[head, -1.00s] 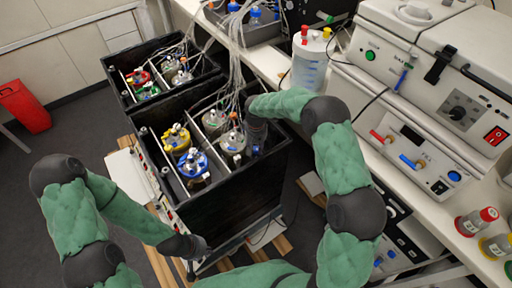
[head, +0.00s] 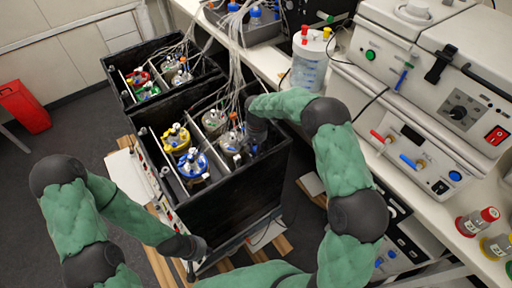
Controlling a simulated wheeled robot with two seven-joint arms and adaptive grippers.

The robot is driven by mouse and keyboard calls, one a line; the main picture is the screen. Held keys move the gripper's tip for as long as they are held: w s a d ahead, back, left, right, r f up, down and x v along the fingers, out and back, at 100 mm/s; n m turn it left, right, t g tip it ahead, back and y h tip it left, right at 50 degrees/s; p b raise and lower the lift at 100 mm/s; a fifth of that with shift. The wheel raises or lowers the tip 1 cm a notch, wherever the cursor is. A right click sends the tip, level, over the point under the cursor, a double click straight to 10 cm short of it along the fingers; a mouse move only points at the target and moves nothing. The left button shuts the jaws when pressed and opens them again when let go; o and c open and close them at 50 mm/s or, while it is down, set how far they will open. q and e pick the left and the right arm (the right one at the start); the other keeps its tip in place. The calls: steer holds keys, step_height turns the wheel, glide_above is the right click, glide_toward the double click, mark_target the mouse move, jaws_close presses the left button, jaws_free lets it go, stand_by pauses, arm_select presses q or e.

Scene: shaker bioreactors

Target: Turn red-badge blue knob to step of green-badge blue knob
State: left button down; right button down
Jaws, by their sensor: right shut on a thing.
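My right gripper (head: 248,146) reaches down into the near black box, beside the grey-topped vessel (head: 231,139). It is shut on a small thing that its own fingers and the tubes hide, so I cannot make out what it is. My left gripper (head: 192,266) hangs low at the near box's front corner. Its fingers are too small and dark to judge. A blue knob (head: 411,162) shows on the bench device at the right, beside a red one (head: 381,137). Small blue knobs (head: 378,262) also show on a lower panel at the right. I cannot make out red or green badges.
The near black box (head: 215,200) holds several vessels, including yellow-topped (head: 176,138) and blue-topped (head: 193,164) ones, with loose tubes above. A second black box (head: 120,72) stands behind it. Bottles (head: 476,221) stand on the bench at right. A red bin (head: 25,106) is far left.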

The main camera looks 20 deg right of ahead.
steer(key=c, duration=1)
jaws_free()
step_height(320, 180, up, 12)
steer(key=shift+f, duration=0.1)
